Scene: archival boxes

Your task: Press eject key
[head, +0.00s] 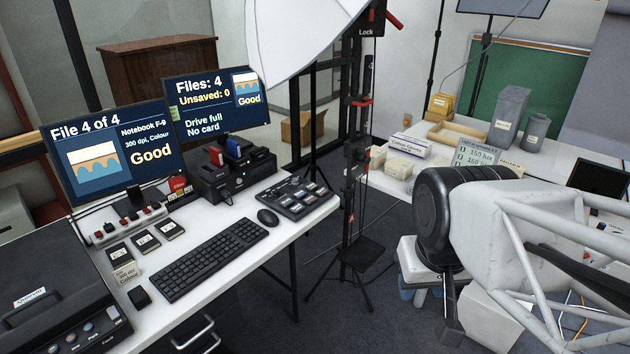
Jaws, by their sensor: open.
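No key is readable as eject at this size. A black control pad (297,198) with several pale and coloured keys lies at the right end of the white desk. Behind it stands a black drive dock (232,184) with a red cartridge (216,156) and blue cartridges (234,147) upright in its top and a small green light on its front. My gripper (451,322) shows only in part as a dark finger below my arm at the lower right. It is open, touches nothing I can see, and is well away from the desk. My arm hides the rest.
A keyboard (208,257) and mouse (268,217) lie in front. A black stand (357,170) rises between the desk and my arm.

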